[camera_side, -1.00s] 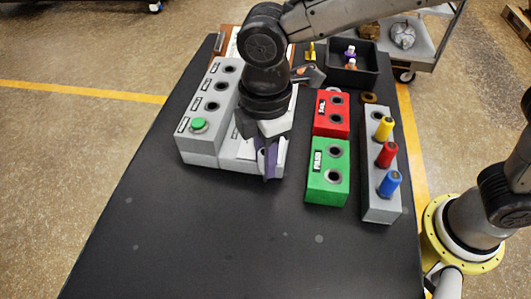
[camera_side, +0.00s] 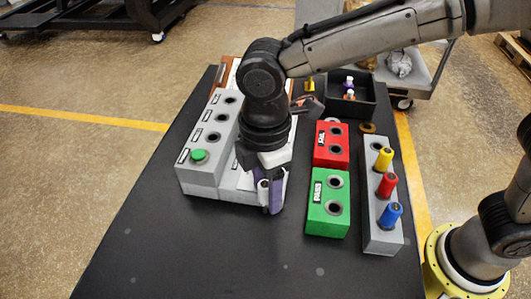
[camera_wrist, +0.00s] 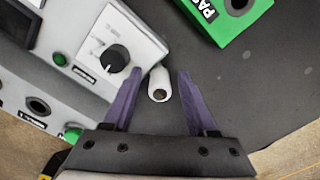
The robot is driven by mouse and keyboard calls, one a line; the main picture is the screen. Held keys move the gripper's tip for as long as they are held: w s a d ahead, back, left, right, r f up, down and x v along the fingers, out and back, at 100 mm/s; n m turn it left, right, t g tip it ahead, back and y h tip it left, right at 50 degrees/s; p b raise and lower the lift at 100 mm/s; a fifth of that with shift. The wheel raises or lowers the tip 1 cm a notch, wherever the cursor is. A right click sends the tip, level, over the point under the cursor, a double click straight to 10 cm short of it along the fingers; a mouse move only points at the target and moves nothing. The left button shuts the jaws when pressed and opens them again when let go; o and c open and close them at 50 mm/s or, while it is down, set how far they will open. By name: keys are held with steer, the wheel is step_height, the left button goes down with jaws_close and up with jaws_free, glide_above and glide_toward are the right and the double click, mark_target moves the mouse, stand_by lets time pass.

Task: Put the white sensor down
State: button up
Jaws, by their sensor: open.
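The white sensor is a short white cylinder with a dark hole in its end (camera_wrist: 159,84). In the wrist view it is between the two purple fingers of my gripper (camera_wrist: 160,76), with a gap on each side. It seems to stand on the black table beside the corner of the white knob box (camera_wrist: 122,45). In the side view, my gripper (camera_side: 270,196) points down in front of the box, low over the table. The sensor shows only partly there, as a white piece by the fingers (camera_side: 262,189). My gripper is open; whether the sensor's base touches the table is hard to see.
A grey box with a green button (camera_side: 199,156) stands to the left. Green (camera_side: 326,210) and red (camera_side: 331,150) blocks and a grey rack with coloured pegs (camera_side: 381,235) stand to the right. A black bin (camera_side: 368,112) is behind. The front table is clear.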

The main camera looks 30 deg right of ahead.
step_height(320, 180, up, 12)
stand_by(0.4)
steer(key=s+d+m+t, duration=0.2)
steer(key=s+d+m, duration=0.2)
steer(key=d, duration=0.8)
steer(key=s+d+m+t+y, duration=0.1)
steer(key=s+d+m+t, duration=0.1)
steer(key=d+m, duration=0.6)
steer(key=s+d, duration=0.1)
steer(key=d, duration=0.4)
steer(key=shift+s+f, duration=0.3)
steer(key=shift+s, duration=0.05)
steer(key=s+d+f+m+t, duration=0.1)
steer(key=s+d+f+m, duration=0.3)
steer(key=s, duration=0.1)
steer(key=shift+s+d+f+t+h, duration=0.15)
steer(key=shift+d+f+t+h, duration=0.1)
steer(key=shift+t+h, duration=0.15)
steer(key=shift+c, duration=0.7)
steer(key=shift+s+f+m, duration=0.15)
steer(key=shift+m, duration=0.15)
steer(key=shift+c, duration=0.4)
